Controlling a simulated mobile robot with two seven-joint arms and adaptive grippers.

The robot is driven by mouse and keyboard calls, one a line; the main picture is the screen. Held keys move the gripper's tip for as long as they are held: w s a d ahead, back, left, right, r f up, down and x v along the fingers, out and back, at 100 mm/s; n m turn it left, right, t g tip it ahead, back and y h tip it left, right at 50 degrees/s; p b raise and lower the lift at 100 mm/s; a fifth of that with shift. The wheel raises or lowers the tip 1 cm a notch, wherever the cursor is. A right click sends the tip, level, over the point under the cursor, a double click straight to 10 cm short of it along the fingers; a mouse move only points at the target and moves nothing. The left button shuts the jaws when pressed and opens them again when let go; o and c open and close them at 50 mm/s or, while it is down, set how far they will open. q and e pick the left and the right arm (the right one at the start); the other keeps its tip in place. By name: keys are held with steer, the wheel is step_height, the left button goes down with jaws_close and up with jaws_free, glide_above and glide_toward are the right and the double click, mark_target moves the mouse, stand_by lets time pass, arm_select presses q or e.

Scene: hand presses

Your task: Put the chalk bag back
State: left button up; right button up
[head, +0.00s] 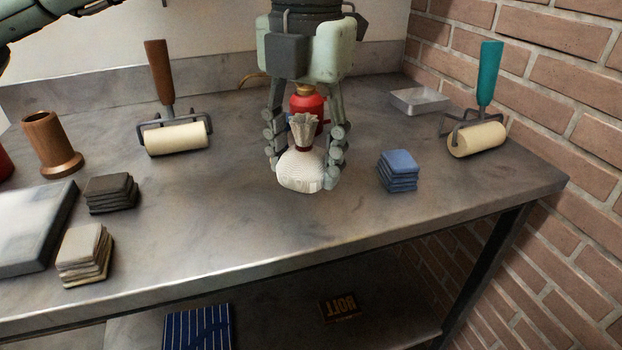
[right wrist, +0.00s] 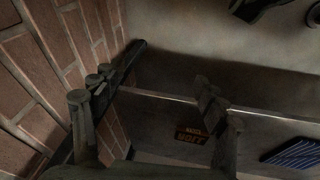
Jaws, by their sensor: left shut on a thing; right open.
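The chalk bag (head: 302,172) is a white, rounded, ribbed pouch with a ruffled neck tied in red. It is in the middle of the head view, over the metal table. My left gripper (head: 305,160) points down with its fingers on both sides of the bag, shut on it. The bag is upright; I cannot tell whether it touches the tabletop. My right gripper (right wrist: 150,105) shows only in the right wrist view, its fingers wide apart and empty, with the lower shelf beyond them.
A brick wall (head: 560,80) bounds the right.

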mark_target(311, 207)
arm_select(q)
steer(key=shift+d+f, duration=0.4)
step_height(311, 207, down, 3)
steer(key=shift+a+f, duration=0.1)
steer(key=shift+f, duration=0.05)
steer(key=shift+w+f, duration=0.1)
steer(key=shift+f, duration=0.1)
arm_select(e)
steer(key=shift+w+a+f, duration=0.2)
steer(key=shift+w+f, duration=0.2)
steer(key=shift+f, duration=0.15)
arm_select(q)
steer(key=shift+f, duration=0.1)
